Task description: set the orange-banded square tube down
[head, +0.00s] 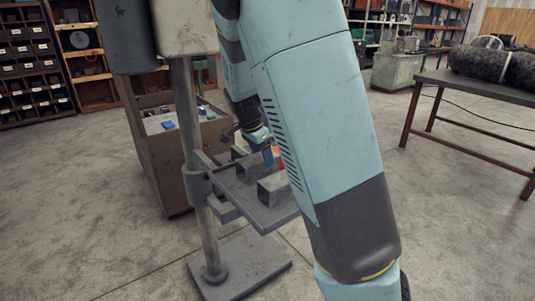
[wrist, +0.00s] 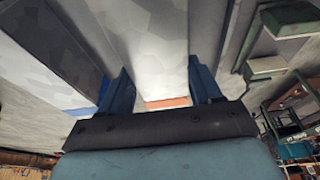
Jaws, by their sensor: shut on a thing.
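The square tube (wrist: 155,45) is pale grey and lies between the two blue fingers of my gripper (wrist: 160,75) in the wrist view. A strip of its orange band (wrist: 168,103) shows near the palm. In the head view my gripper (head: 262,150) is shut on it just above the far side of a grey metal machine table (head: 284,219). A bit of orange (head: 276,152) shows beside the fingers; my arm hides most of the tube there. I cannot tell whether the tube touches anything below.
A grey block (head: 272,190) stands on the machine table, partly behind my arm. The machine's round column (head: 188,120) rises close to the left. A brown cabinet (head: 160,170) stands behind it. A workbench (head: 480,90) is at the right; open floor lies between.

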